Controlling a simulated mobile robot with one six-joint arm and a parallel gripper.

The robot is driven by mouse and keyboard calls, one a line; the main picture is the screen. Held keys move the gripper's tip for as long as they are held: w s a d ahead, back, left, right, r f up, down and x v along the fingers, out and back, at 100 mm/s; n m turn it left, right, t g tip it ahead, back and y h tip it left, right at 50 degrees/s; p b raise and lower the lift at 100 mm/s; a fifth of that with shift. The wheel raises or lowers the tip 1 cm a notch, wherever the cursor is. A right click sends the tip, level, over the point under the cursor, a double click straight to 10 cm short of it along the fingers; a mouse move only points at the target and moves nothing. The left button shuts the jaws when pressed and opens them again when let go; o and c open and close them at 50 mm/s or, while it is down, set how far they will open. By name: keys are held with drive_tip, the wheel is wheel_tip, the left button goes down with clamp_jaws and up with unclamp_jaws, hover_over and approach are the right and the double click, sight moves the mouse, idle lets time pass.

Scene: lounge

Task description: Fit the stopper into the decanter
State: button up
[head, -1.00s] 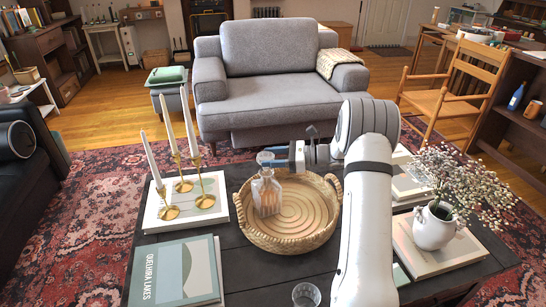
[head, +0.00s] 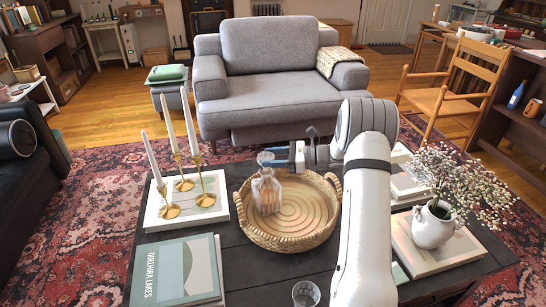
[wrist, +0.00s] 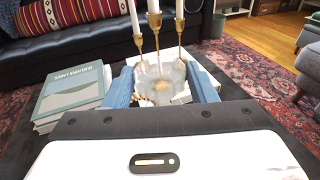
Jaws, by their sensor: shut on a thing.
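The glass decanter (head: 267,192) stands upright in the round woven tray (head: 290,243), toward its left side. My gripper (head: 272,161) reaches in from the right and is shut on the clear glass stopper (head: 265,156), directly above the decanter's neck. I cannot tell whether the stopper is seated in the neck or just above it. In the wrist view, the blue fingers stand on either side of the clear glass stopper (wrist: 160,78), which is blurred and overlaps what lies behind it.
Three white candles in brass holders (head: 185,186) stand on a book left of the tray. A grey-green book (head: 175,273) lies at front left, and a small glass (head: 306,293) is at the front. A white vase of flowers (head: 434,226) stands on books at right.

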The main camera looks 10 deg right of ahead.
drive_tip(key=shift+f+b, duration=0.6)
drive_tip(key=shift+f, duration=0.7)
drive_tip(key=o, duration=1.1)
drive_tip(key=p+v, duration=0.1)
drive_tip(key=v, duration=0.5)
drive_tip(key=shift+p, duration=0.4)
drive_tip(key=shift+r, duration=0.15)
idle(0.4)
drive_tip(key=s+a+r+n+g+h+p, duration=0.3)
drive_tip(key=s+a+r+n+h+p, duration=0.15)
drive_tip(key=s+r, duration=0.45)
drive_tip(key=s+a+r+n+g+h+p, duration=0.3)
drive_tip(key=s+a+r+n+p, duration=0.4)
drive_tip(key=r, duration=0.4)
drive_tip(key=s+d+r+n+t+h+p, duration=0.1)
drive_tip(key=s+r+n+h+p, duration=0.3)
drive_tip(key=s, duration=0.5)
drive_tip(key=s+d+r+n+t+h+p, duration=0.2)
drive_tip(key=s+r+n+p, duration=0.4)
drive_tip(key=s+r, duration=0.3)
drive_tip(key=shift+s+d+h, duration=0.55)
drive_tip(key=shift+s+h, duration=0.1)
drive_tip(key=shift+h, duration=0.6)
